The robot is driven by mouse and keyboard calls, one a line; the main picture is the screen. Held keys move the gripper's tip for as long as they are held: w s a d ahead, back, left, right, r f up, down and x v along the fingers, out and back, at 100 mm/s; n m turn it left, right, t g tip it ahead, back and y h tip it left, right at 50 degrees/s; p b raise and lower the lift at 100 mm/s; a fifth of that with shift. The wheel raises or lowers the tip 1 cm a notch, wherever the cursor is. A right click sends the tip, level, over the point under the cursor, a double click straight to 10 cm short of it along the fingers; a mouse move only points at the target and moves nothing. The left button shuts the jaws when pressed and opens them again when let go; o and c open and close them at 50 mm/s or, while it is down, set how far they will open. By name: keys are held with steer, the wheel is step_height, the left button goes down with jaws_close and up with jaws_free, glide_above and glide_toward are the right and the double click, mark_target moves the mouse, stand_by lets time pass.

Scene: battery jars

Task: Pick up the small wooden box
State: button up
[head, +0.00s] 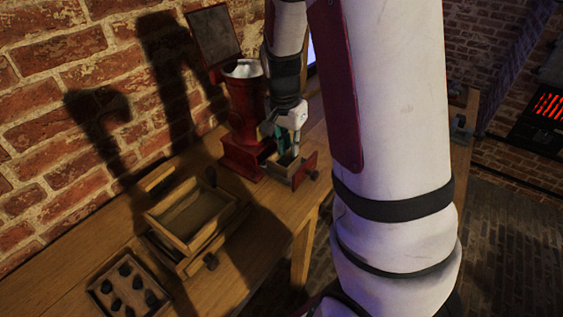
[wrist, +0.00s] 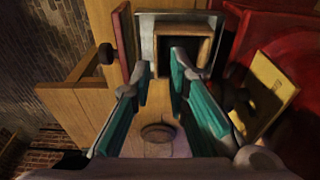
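A small wooden box (wrist: 205,48) with a dark hollow sits inside the grey, red-fronted drawer (wrist: 122,40) in the wrist view. The drawer (head: 304,171) also shows in the head view, pulled out from the base of the red mill (head: 244,110). My gripper (wrist: 160,65) is open, its two teal fingers apart with nothing held between them. In the head view my gripper (head: 286,140) is just above the drawer. The fingertips are near the box's close edge in the wrist view; I cannot tell whether they touch it.
A larger open wooden box (head: 158,222) stands left on the wooden table, by the brick wall. A wooden tray (head: 97,292) with several dark pieces lies in front of it. The drawer's dark knob (wrist: 105,53) sticks out. A yellow plate (wrist: 266,90) is on the red mill.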

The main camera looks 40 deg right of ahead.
mark_target(294, 162)
steer(key=f, duration=0.2)
steer(key=d+f, duration=0.1)
steer(key=f, duration=0.2)
steer(key=shift+d+f, duration=0.1)
steer(key=shift+d, duration=0.1)
steer(key=shift+f, duration=0.55)
jaws_close()
